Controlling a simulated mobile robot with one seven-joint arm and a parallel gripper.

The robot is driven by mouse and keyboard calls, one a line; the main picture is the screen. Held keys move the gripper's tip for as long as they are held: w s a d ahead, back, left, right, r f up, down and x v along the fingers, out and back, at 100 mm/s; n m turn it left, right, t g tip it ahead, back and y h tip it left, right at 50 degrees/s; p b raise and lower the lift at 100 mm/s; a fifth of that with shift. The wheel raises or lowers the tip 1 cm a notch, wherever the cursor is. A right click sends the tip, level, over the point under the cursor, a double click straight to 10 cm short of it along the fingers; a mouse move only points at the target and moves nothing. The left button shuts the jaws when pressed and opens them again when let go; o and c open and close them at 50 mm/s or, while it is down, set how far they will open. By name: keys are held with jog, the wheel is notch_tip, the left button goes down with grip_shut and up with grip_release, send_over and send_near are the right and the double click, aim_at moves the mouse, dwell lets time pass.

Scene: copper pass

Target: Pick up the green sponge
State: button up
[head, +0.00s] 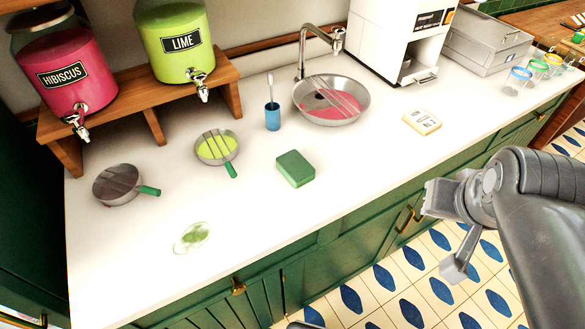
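The green sponge (295,169) lies flat on the white counter (330,212), near the middle of the head view. It is a rectangular block, lighter on top and darker along its front side. Nothing covers it. My gripper (442,236) is at the right, out over the tiled floor beyond the counter's front edge. It is apart from the sponge, to its right and nearer to me. Its two fingers are spread wide with nothing between them.
Left of the sponge are a green-handled strainer (217,148) and pan (119,185). Behind it stand a blue cup with a brush (272,117) and a round sink (331,114). A yellowish block (421,122) lies right. A green smear (191,238) marks the front left.

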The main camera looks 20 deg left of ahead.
jog(key=shift+o, duration=0.4)
jog(key=o, duration=1.4)
jog(key=m+g, duration=0.6)
jog(key=m, duration=0.2)
send_over(293, 165)
notch_tip(293, 165, down, 6)
jog(key=f, duration=0.4)
jog(key=shift+w+f, duration=0.15)
jog(key=shift+w, duration=0.05)
jog(key=shift+s+f, duration=0.2)
jog(key=shift+f, duration=2.9)
